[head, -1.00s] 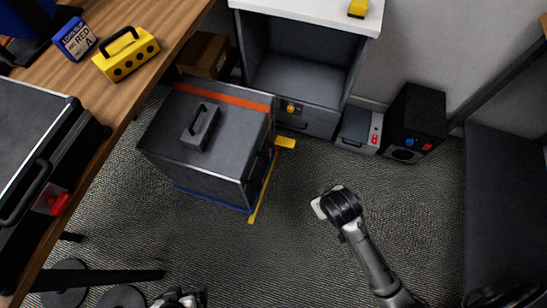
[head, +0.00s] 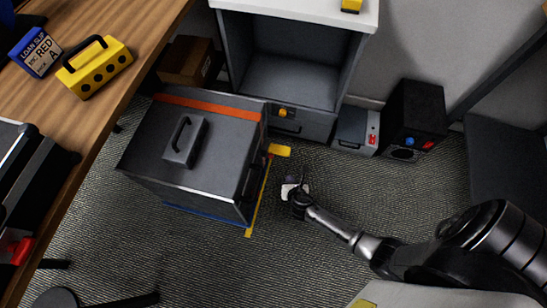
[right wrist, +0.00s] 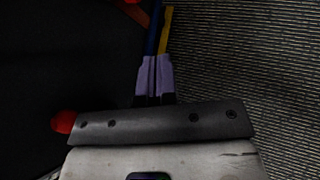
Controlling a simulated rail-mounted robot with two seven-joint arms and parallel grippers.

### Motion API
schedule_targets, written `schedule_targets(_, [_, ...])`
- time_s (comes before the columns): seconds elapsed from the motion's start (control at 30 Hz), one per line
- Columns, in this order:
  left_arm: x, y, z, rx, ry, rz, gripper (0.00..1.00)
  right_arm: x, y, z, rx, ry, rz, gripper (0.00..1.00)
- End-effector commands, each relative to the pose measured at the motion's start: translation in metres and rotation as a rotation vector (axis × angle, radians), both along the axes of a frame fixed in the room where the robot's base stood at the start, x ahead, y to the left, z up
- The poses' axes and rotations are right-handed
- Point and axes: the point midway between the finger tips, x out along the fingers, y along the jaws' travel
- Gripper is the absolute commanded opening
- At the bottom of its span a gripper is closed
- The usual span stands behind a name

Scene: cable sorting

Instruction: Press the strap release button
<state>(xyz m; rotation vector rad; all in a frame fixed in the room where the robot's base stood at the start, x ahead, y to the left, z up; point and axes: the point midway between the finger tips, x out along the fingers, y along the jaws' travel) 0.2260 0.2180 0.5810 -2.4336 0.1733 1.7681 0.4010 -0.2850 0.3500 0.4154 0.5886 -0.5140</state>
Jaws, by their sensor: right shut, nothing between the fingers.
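A dark grey case (head: 165,140) with a top handle and an orange strap (head: 205,106) across its lid stands on the floor. My right gripper (head: 296,188) is just right of the case, low over the carpet, apart from it in the head view. In the right wrist view its fingertips (right wrist: 154,78) are together and empty, pointing along a blue and yellow floor line. A red rounded part (right wrist: 63,122) shows at the left, partly hidden by the gripper body; I cannot tell whether it is the strap release button. My left gripper is out of view.
Yellow tape (head: 257,205) edges the case's right side, with a yellow block (head: 279,150) near its far end. A grey cabinet (head: 300,122), a grey box with red controls (head: 352,132) and a black speaker-like box (head: 416,115) stand behind. A wooden bench (head: 120,85) is at left.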

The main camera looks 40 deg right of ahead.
Motion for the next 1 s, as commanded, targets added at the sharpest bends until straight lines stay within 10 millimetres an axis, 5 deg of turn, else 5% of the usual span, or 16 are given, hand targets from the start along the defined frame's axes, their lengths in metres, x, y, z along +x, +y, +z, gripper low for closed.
schedule_targets(0.3, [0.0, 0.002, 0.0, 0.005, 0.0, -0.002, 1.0, 0.006, 0.009, 0.003, -0.183, 0.055, 0.229, 0.0])
schedule_targets(1.0, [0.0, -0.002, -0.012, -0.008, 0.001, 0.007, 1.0, 0.016, 0.006, -0.008, -0.217, 0.07, 0.256, 0.0])
